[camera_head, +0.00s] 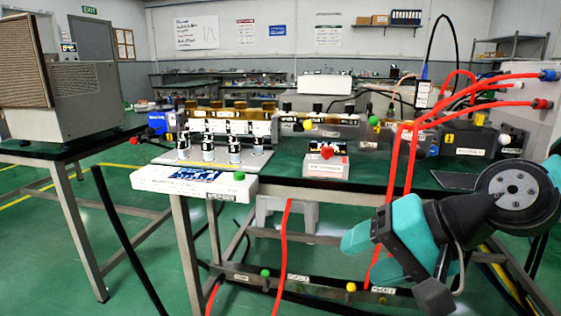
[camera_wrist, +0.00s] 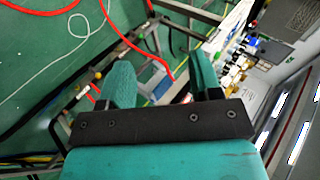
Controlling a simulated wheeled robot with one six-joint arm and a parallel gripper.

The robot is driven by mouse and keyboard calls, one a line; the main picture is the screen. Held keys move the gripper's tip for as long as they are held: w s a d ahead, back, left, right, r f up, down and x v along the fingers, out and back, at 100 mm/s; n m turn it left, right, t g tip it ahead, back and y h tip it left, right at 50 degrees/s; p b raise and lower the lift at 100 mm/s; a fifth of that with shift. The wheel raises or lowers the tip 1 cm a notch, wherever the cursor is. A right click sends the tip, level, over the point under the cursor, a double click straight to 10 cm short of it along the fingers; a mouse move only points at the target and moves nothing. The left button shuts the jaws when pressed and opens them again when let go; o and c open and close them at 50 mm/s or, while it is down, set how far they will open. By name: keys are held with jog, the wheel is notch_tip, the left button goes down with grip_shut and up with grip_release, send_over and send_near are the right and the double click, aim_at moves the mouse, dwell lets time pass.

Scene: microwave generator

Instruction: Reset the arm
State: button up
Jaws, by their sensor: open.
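My gripper (camera_head: 366,242) is at the lower right in the head view, in front of the table's front edge and below its top. Its teal fingers point left. In the wrist view my gripper (camera_wrist: 165,82) shows two teal fingers spread apart with nothing between them. It is open and empty. The black wrist joint of my arm shows at the right in the head view.
A green-topped table (camera_head: 275,168) carries a microwave bench with brass waveguide parts (camera_head: 235,112). A white panel (camera_head: 195,183) sits at its front left corner. Red hoses (camera_head: 413,150) hang behind my gripper. A large box unit (camera_head: 85,85) stands at left. Floor at lower left is mostly clear.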

jog(key=s+d+n+g+h, duration=0.3)
jog(key=s+n+g+h, duration=0.15)
jog(key=s+n, duration=0.6)
notch_tip(320, 180, up, 27)
jog(key=p, duration=2.7)
jog(key=shift+s+a+p, duration=0.15)
jog(key=shift+s+p, duration=0.15)
jog(key=shift+s, duration=0.05)
jog(key=shift+f, duration=0.1)
jog(key=shift+c, duration=0.4)
